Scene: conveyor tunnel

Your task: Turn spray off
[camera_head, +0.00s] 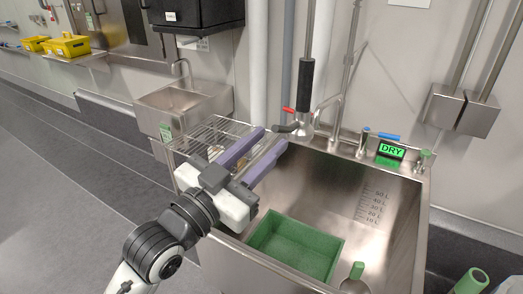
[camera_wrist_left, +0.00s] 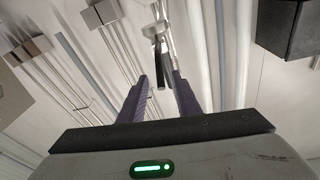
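The spray (camera_head: 306,82) hangs above the back of the steel sink, with a black grip, a metal head, a small red tab (camera_head: 289,109) and a black lever (camera_head: 287,128). My left gripper (camera_head: 274,137) is open, its two purple fingers pointing at the spray head from the front left. In the left wrist view the spray (camera_wrist_left: 156,30) and its dark lever (camera_wrist_left: 158,68) appear between the fingertips of my left gripper (camera_wrist_left: 159,82). I cannot tell whether a finger touches the lever. No water stream is visible. My right gripper is not in view.
The steel sink (camera_head: 400,215) holds a green tray (camera_head: 295,247). A green "DRY" display (camera_head: 391,151) and a blue-handled tap (camera_head: 387,136) are on its back rim. A wire rack (camera_head: 210,135) lies under my left gripper. Pipes run up the wall behind.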

